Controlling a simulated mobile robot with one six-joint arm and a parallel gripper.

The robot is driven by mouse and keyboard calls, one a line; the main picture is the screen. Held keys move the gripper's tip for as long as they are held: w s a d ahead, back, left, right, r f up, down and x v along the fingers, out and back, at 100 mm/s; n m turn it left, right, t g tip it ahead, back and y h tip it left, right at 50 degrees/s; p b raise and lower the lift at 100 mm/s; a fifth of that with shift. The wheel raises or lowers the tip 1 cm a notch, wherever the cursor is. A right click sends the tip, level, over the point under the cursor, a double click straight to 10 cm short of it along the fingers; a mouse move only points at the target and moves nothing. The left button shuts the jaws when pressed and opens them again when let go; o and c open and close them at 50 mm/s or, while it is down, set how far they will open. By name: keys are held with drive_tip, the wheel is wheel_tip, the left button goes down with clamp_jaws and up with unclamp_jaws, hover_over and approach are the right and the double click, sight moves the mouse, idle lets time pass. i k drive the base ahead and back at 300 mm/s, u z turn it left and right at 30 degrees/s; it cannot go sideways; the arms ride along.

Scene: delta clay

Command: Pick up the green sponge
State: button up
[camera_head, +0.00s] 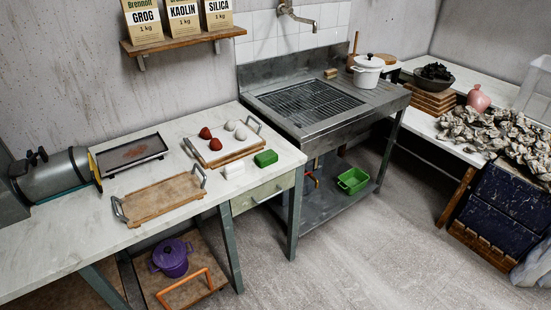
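The green sponge (266,158) is a small green block lying on the white worktop (90,238), near its front edge above a drawer. It sits just in front of a wooden tray with metal handles (216,160). A small white block (234,170) lies to its left, with a narrow gap between them. Nothing covers the sponge from this view. My gripper is not in view.
The tray behind the sponge holds red and white round lumps. An empty wooden tray (162,197) and a dark tray (130,154) lie further left, beside a grey cylindrical machine (55,172). A metal sink unit (310,104) stands right. A green basket (352,181) sits below.

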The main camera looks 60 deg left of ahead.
sight(265, 158)
drive_tip(key=u, duration=0.15)
drive_tip(key=i, duration=0.95)
drive_tip(key=u, duration=1.15)
drive_tip(key=k, duration=0.25)
drive_tip(key=u, duration=2.95)
